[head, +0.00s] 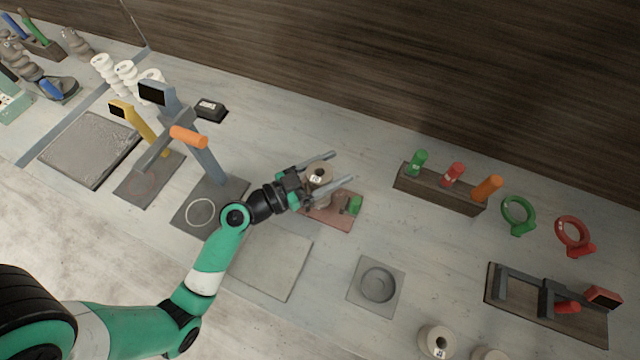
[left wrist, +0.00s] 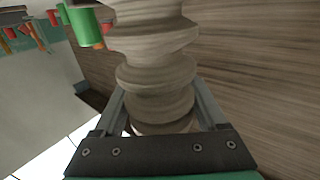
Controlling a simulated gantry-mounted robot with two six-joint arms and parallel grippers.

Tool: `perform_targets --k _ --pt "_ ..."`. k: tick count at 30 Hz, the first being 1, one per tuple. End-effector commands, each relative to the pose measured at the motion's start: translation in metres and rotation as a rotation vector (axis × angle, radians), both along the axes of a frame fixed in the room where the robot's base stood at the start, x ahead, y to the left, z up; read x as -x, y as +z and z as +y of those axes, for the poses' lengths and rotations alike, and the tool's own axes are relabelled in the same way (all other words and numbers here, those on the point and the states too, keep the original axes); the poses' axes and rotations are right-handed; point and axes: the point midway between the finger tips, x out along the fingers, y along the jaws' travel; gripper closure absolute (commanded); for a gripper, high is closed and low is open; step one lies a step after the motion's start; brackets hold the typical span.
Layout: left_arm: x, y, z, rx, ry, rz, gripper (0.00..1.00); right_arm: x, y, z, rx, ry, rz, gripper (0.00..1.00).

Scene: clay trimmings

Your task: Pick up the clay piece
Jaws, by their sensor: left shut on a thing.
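The clay piece (head: 318,173) is a beige, ribbed, stacked-looking form with a small label on top. It stands between the two fingers of my left gripper (head: 343,167) in the head view. In the left wrist view the clay piece (left wrist: 155,75) fills the middle, with a grey finger on each side of it. My left gripper is shut on it. In the head view it overlaps a reddish board (head: 335,217); I cannot tell whether it touches the board. My right gripper is not in view.
A blue-grey stand with an orange handle (head: 188,136) rises to the left. A wooden rack (head: 440,192) with coloured handles is to the right. A grey slab (head: 268,262) and a square plate (head: 377,286) lie in front.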

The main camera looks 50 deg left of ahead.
Motion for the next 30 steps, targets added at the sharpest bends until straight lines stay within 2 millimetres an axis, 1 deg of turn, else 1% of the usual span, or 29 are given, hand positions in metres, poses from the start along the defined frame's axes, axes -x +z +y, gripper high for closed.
perform_targets --k 1,4,5,15,19,23,26,30 --pt "0.0 0.0 0.0 0.0 0.0 0.0 0.79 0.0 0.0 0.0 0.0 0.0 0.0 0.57" --pt "0.0 0.0 0.0 0.0 0.0 0.0 0.97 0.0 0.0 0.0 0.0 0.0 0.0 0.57" --pt "0.0 0.0 0.0 0.0 0.0 0.0 1.0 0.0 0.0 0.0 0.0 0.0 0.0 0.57" --pt "0.0 0.002 0.0 0.0 0.0 -0.004 1.0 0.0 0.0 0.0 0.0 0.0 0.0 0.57" --pt "0.0 0.007 0.0 -0.001 0.0 -0.004 1.0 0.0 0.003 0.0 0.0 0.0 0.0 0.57" --pt "0.0 0.021 0.0 -0.001 0.0 -0.006 1.0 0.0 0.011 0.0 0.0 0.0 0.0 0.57" --pt "0.0 0.038 0.0 -0.001 0.0 -0.006 1.0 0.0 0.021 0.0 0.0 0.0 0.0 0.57" --pt "0.0 0.069 0.0 -0.003 0.0 -0.008 1.0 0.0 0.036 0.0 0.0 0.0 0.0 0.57"
